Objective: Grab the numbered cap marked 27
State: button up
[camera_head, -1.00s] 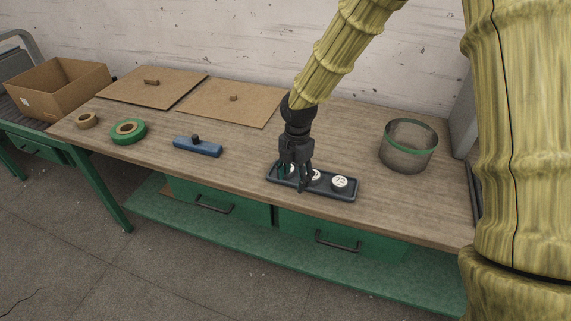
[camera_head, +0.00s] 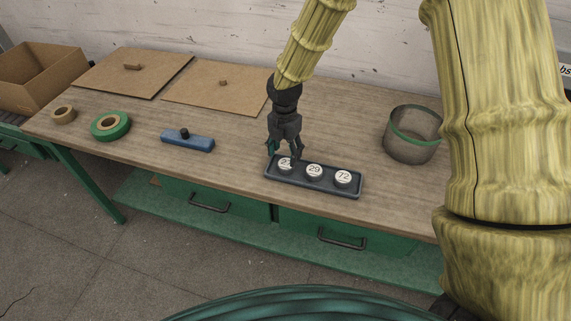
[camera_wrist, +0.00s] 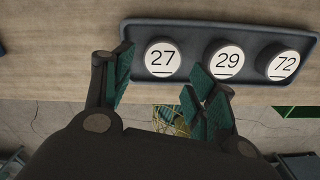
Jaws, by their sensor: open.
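Three round white-topped caps stand in a row in a dark tray (camera_head: 330,187) near the bench's front edge. The cap marked 27 (camera_wrist: 162,59) is at the left end in the wrist view. The cap marked 29 (camera_head: 314,170) is in the middle and the cap marked 72 (camera_head: 343,177) at the right end. My gripper (camera_wrist: 160,85) is open and empty, with its fingers spread to either side of the 27 cap in the wrist picture. I cannot tell the exact height gap.
A mesh cylinder with a green band (camera_head: 413,136) stands to the right. Flat boards (camera_head: 217,88) lie behind.

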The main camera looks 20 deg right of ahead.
aim_at(286, 163)
jog(key=shift+d+f+p, duration=0.1)
jog(key=shift+f+p, duration=0.5)
jog(key=shift+f, duration=0.15)
jog(key=shift+d+f+p, duration=0.15)
jog(key=shift+f+p, duration=0.55)
jog(key=shift+f, duration=1.3)
jog(key=shift+c, duration=0.4)
jog(key=c, duration=0.5)
